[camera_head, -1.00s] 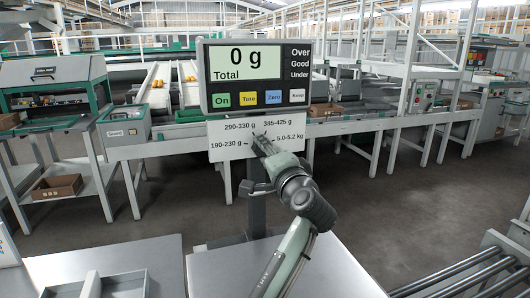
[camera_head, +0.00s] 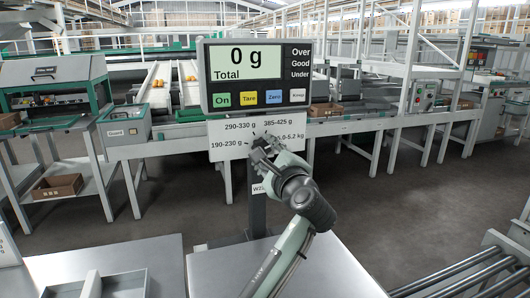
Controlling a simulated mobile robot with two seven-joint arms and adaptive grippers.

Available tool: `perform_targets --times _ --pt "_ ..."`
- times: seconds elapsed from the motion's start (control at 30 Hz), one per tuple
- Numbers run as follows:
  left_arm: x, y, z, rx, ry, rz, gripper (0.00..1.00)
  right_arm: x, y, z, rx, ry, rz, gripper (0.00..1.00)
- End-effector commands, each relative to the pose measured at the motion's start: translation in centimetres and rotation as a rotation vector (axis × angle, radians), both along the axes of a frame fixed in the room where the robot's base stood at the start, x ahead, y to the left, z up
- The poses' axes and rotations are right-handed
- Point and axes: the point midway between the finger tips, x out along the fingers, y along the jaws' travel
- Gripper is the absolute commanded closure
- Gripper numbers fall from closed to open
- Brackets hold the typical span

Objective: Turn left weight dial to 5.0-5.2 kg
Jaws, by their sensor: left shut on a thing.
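The white dial plate (camera_head: 222,153) hangs under the scale display, with labels 190-230 g, 290-330 g, 385-425 g and 5.0-5.2 kg around its middle. My left gripper (camera_head: 261,151) is at the middle of this plate, shut on the weight dial. The gripper hides the knob, so its pointer cannot be read. The gripper also covers the start of the 5.0-5.2 kg label (camera_head: 292,138). The scale display (camera_head: 246,62) reads 0 g Total. My right gripper is not in view.
The display stands on a grey post (camera_head: 257,215) behind a pale metal table (camera_head: 300,278). A grey tray (camera_head: 120,284) lies at the lower left. Roller rails (camera_head: 470,265) are at the lower right. Conveyors and a railing stand behind, across open floor.

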Motion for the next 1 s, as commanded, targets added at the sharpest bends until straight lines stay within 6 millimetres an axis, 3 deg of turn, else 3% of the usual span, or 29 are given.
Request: perform_targets --times 0.77,0.8,0.93,1.0 --pt "-0.01 -0.03 -0.08 0.102 0.035 0.000 0.91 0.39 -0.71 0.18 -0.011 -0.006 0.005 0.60" --pt "-0.01 -0.03 -0.08 0.102 0.035 0.000 0.60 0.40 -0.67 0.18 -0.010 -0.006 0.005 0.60" --pt "-0.02 -0.02 -0.08 0.101 0.034 0.000 0.44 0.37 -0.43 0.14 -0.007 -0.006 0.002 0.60" --pt "-0.01 -0.01 -0.06 0.101 0.034 0.000 0.41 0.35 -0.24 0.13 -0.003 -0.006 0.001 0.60"
